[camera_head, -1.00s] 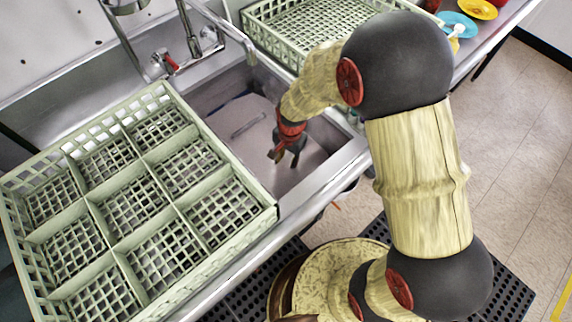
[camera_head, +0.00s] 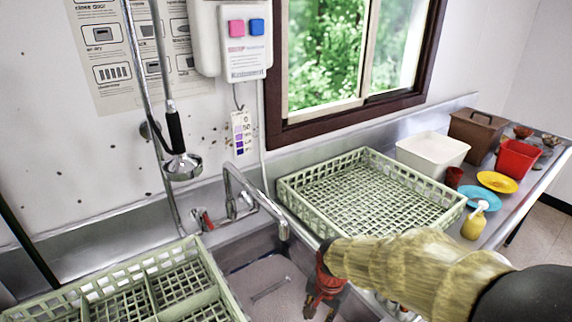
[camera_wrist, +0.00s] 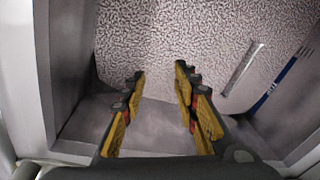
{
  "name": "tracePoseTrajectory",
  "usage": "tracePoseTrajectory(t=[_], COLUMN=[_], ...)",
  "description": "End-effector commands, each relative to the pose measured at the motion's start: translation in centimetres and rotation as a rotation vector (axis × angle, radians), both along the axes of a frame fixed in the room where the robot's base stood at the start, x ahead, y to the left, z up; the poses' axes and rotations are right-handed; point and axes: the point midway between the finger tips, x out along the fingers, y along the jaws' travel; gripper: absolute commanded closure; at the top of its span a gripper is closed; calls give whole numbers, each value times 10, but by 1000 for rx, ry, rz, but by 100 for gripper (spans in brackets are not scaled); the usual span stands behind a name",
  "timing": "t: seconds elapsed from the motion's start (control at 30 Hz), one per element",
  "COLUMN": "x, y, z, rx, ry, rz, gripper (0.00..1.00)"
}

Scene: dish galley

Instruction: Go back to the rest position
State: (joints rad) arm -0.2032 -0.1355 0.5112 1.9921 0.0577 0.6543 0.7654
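My gripper (camera_head: 322,302) is at the sink (camera_head: 262,268), by its right side, pointing down, partly cut off by the lower picture edge. In the wrist view my gripper (camera_wrist: 160,85) has its two yellow-and-dark fingers apart with nothing between them. The speckled sink floor (camera_wrist: 165,45) shows beyond the fingertips.
A slim grey piece (camera_wrist: 241,68) and a blue strip (camera_wrist: 274,88) lie in the sink. The tap (camera_head: 250,195) arches over it. A compartment rack (camera_head: 150,285) is left, an open green rack (camera_head: 375,205) right. A yellow bottle (camera_head: 473,224) stands beyond.

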Motion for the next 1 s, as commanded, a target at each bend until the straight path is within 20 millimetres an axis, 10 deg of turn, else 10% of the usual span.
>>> tracePoseTrajectory(t=[0.2,0.43,0.7,1.0], x=[-39,-104,-158,-164], y=[-40,-76,-96,-98], z=[119,201,235,238], rx=[-37,-126,-222,-235], ry=[-155,-295,-378,-386], rz=[198,401,548,566], gripper=[70,70,70,70])
